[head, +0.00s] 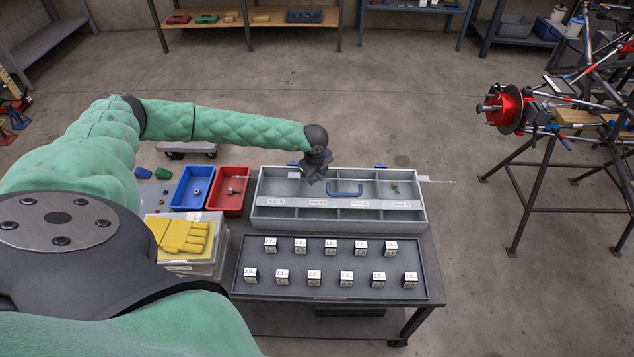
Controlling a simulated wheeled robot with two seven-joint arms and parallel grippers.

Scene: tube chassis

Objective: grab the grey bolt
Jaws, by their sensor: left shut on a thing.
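My left gripper (315,176) hangs over the back left-middle part of a grey compartment box (340,220) on the cart. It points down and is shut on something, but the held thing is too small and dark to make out. I cannot tell whether it is the grey bolt. A small greyish part (197,191) lies in the blue bin (183,203), and another (231,191) lies in the red bin (240,207). Both are too small to identify surely. My right gripper is not in view.
A dark tray (340,293) with several labelled metal cubes lies in front of the compartment box. A yellow glove (180,235) lies on a clear case at the left. A tube chassis (560,150) with a red disc stands at the right. Shelves line the back; the floor between is clear.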

